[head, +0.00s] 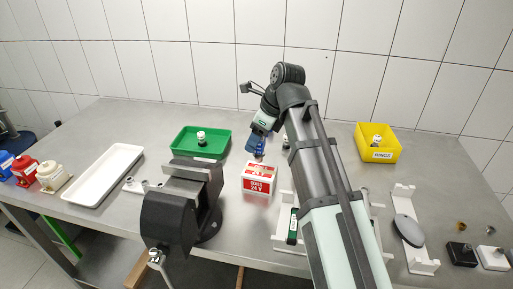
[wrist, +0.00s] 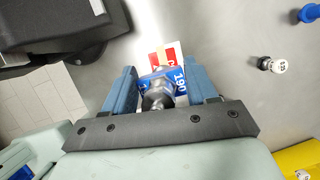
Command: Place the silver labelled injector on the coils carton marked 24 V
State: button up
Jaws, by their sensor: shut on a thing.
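My gripper (wrist: 162,78) is shut on a silver injector (wrist: 157,101) with a blue label bearing white characters. In the head view my gripper (head: 256,153) hangs just behind and above the red and white coils carton (head: 258,185), which is marked 24 V. In the wrist view part of the carton (wrist: 157,58) shows beyond the fingertips, partly hidden by the injector and its label. I cannot tell whether the injector touches the carton. The injector is hardly visible in the head view.
A dark vise (head: 170,215) stands left of the carton. A green bin (head: 178,147) is behind it, and a yellow bin (head: 364,155) is at the right. A small part with a white label (wrist: 278,66) stands on the bench. A white tray (head: 82,197) lies far left.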

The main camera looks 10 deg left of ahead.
jog(key=shift+f, duration=1.7)
jog(key=o, duration=1.4)
jog(key=shift+f, duration=0.15)
jog(key=shift+o, duration=0.2)
jog(key=v, duration=1.2)
